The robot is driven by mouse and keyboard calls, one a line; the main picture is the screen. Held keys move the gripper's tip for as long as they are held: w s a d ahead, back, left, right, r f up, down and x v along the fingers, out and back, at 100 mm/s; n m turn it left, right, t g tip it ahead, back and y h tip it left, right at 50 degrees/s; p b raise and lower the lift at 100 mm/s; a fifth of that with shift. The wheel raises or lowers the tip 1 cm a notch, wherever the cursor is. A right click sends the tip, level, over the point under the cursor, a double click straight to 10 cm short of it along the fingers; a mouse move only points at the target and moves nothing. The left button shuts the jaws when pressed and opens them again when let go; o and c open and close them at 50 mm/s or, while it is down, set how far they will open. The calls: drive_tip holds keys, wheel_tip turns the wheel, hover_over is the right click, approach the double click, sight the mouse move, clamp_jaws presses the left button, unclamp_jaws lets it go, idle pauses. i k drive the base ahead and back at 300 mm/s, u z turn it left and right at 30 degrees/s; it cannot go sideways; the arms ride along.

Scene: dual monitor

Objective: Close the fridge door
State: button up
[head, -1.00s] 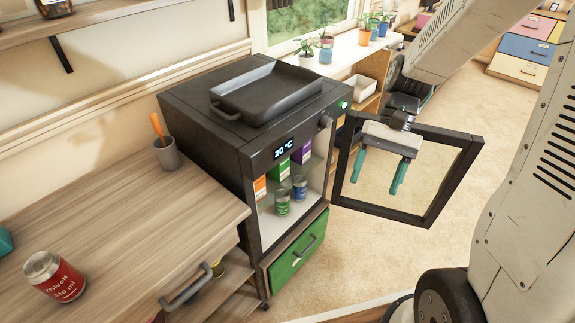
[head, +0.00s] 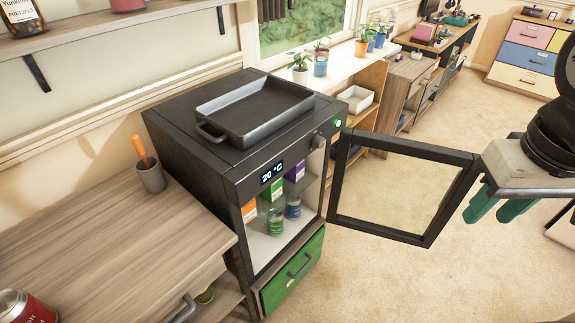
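The small black fridge (head: 190,135) stands in the middle left of the head view. Its glass door (head: 430,239) has a black frame, is hinged at the fridge's right side and stands wide open to the right. Cartons and cans show inside. My gripper (head: 498,208) is at the right, just beyond the door's free edge, with its teal fingers pointing down. The fingers look apart with nothing between them. Whether it touches the door frame I cannot tell.
A black tray (head: 255,108) lies on top of the fridge. A green drawer (head: 293,272) is below it. A wooden counter (head: 90,245) with a cup (head: 151,178) and a red can (head: 22,308) is at the left. Carpeted floor (head: 400,280) is open in front of the door.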

sight(465, 178)
drive_tip(key=z, duration=0.35)
drive_tip(key=i, duration=0.95)
drive_tip(key=u, duration=0.6)
drive_tip(key=k, duration=1.05)
drive_tip(key=z, duration=0.45)
drive_tip(key=i, duration=1)
